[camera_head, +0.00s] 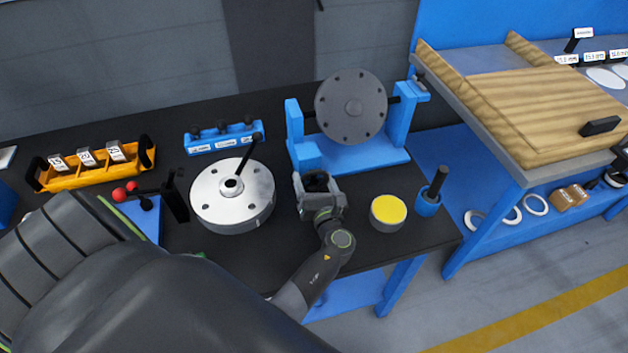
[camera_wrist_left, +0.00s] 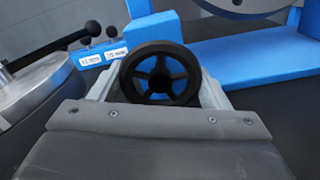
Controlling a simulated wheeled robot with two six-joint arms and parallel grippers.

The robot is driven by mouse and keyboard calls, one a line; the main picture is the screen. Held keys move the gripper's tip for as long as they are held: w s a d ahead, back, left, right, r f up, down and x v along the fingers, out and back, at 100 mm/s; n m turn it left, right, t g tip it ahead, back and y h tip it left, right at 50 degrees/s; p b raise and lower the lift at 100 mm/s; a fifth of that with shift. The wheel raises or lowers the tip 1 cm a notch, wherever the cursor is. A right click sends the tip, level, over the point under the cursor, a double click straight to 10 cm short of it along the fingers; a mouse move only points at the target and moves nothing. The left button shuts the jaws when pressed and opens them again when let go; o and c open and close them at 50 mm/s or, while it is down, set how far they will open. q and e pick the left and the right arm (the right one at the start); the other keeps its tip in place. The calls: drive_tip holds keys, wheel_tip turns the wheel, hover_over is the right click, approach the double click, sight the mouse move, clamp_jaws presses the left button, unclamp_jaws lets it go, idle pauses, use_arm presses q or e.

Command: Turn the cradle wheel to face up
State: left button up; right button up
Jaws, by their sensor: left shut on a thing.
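The blue cradle (camera_head: 365,155) stands at the back of the black bench. A small black spoked handwheel (camera_wrist_left: 160,74) sits at the cradle's front left, by a blue block. My left gripper (camera_head: 318,186) is at this handwheel, its fingers on either side of the rim and shut on it. In the left wrist view the wheel sits between the fingers. My right gripper is not in view.
A silver round plate (camera_head: 207,200) with a black handle lies left of my gripper. A yellow-topped round tin (camera_head: 388,212) and a blue holder (camera_head: 429,202) stand to the right. A blue rack (camera_head: 222,138) and an orange tray (camera_head: 97,168) are at the back left.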

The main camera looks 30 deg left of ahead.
use_arm(q)
drive_tip(key=shift+f+n+b, duration=0.15)
drive_tip(key=shift+n+b, duration=0.9)
drive_tip(key=shift+n, duration=0.35)
drive_tip(key=n+b, duration=0.2)
drive_tip(key=n, duration=0.1)
drive_tip(key=shift+n+b, duration=0.4)
drive_tip(key=shift+n, duration=0.2)
drive_tip(key=shift+r, duration=0.2)
drive_tip(key=o, duration=0.9)
drive_tip(key=shift+w, duration=0.1)
